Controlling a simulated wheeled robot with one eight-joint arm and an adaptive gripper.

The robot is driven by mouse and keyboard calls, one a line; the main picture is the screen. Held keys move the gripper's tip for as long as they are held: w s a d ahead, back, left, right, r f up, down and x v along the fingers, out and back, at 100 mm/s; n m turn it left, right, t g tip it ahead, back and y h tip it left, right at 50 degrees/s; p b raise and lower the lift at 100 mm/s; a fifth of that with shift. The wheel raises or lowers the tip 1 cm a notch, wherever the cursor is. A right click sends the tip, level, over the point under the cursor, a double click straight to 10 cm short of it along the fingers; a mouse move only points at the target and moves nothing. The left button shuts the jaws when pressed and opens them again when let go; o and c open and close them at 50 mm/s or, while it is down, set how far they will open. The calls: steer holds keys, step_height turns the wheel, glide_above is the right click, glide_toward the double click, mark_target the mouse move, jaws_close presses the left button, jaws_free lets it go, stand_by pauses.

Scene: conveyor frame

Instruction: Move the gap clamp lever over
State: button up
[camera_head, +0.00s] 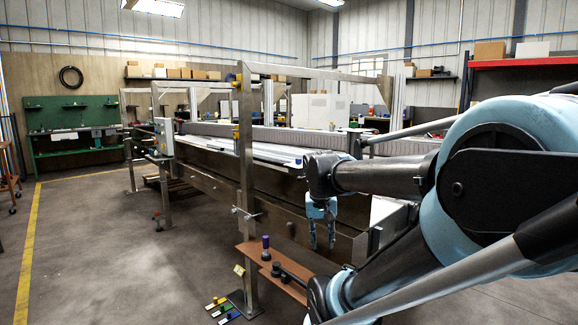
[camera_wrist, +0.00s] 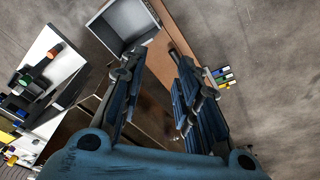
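A small metal clamp with a short lever (camera_head: 246,213) sits on the upright steel post of the conveyor frame. I cannot tell for sure that it is the gap clamp lever. A dark handle-like part (camera_head: 288,272) lies on the brown shelf (camera_head: 247,252) below it. My gripper (camera_head: 322,244) hangs fingers down to the right of the post, apart from both parts. In the wrist view my gripper (camera_wrist: 155,65) has its fingers spread with nothing visible held between them. The right finger overlaps the brown shelf (camera_wrist: 185,20) there, and no lever is clearly seen.
The steel post (camera_head: 246,150) stands left of my gripper. A dark peg with a purple top (camera_head: 265,242) stands on the shelf. Small coloured-ended items (camera_head: 218,307) lie by the post's foot. A grey open bin (camera_wrist: 122,25) is near the shelf.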

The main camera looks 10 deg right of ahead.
steer(key=w+a+r+m+t+h, duration=0.1)
steer(key=w+a+r+m, duration=0.3)
steer(key=w, duration=0.7)
steer(key=w+r+m+h, duration=0.2)
steer(key=w+r, duration=0.4)
steer(key=w, duration=0.5)
steer(key=w+a+r+m+t+h, duration=0.15)
steer(key=w+r, duration=0.45)
steer(key=w, duration=0.6)
steer(key=s+x, duration=0.1)
steer(key=x, duration=0.6)
steer(key=shift+f+m+g, duration=0.45)
steer(key=shift+w+d+f, duration=0.1)
steer(key=shift+d+f, duration=0.05)
steer(key=shift+f, duration=0.05)
steer(key=shift+c, duration=0.8)
steer(key=c, duration=0.5)
